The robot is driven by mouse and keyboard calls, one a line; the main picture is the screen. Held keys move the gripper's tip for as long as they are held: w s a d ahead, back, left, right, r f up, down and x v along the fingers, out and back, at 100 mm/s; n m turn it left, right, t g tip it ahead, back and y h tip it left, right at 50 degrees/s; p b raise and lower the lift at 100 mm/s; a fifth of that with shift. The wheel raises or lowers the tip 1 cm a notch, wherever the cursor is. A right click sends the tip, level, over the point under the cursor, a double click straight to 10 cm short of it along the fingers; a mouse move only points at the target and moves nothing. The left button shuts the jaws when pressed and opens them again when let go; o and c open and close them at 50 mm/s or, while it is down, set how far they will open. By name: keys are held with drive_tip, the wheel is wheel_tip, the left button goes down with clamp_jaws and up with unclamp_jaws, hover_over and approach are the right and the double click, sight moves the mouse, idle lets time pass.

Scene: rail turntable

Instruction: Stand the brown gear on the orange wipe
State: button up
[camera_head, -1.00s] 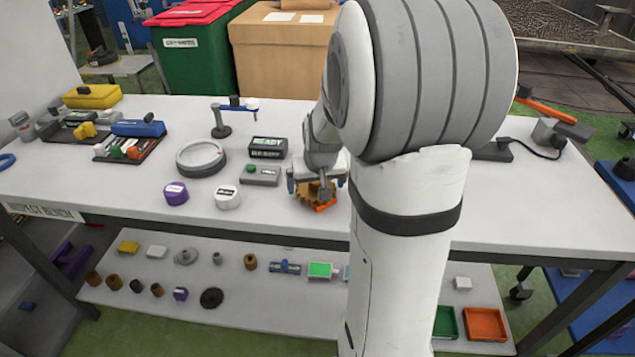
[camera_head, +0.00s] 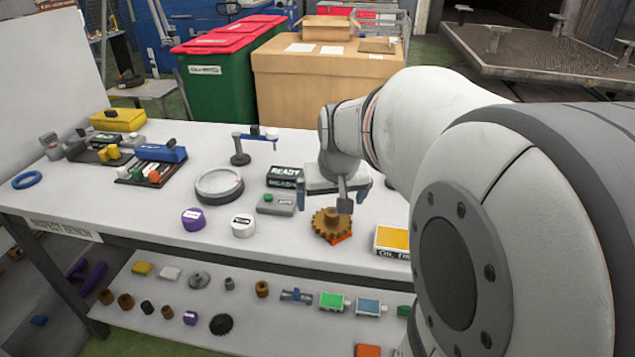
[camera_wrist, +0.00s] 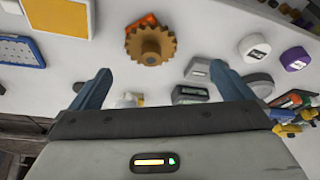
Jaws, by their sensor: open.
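The brown gear (camera_head: 327,226) rests on the orange wipe (camera_head: 342,239) near the front edge of the bench, its hub facing up. It covers most of the wipe, and only part of the orange shows beside it. In the wrist view the gear (camera_wrist: 151,44) lies beyond the fingertips, with an orange corner of the wipe (camera_wrist: 142,21) showing past its teeth. My gripper (camera_head: 333,191) is open and empty, above and behind the gear, apart from it. Its two blue fingers (camera_wrist: 160,76) are spread wide in the wrist view.
A purple cylinder (camera_head: 193,219) and a white cylinder (camera_head: 243,226) stand left of the gear. A yellow-topped box (camera_head: 392,241) sits to its right. Behind are a small grey box with a green button (camera_head: 276,204) and a black READY sign (camera_head: 285,177). A round grey dish (camera_head: 218,186) stands farther left.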

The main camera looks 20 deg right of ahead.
drive_tip(key=s+a+f+n+g+y, duration=0.1)
drive_tip(key=s+a+f+n, duration=0.1)
drive_tip(key=s+a, duration=0.8)
drive_tip(key=s+f, duration=0.1)
drive_tip(key=s, duration=0.2)
drive_tip(key=shift+s+a+f+n+g, duration=0.15)
drive_tip(key=shift+a+f+n+g, duration=0.15)
drive_tip(key=shift+f+n, duration=0.1)
drive_tip(key=shift+w+p+v, duration=0.2)
drive_tip(key=shift+p+v, duration=0.75)
drive_tip(key=shift+v, duration=0.1)
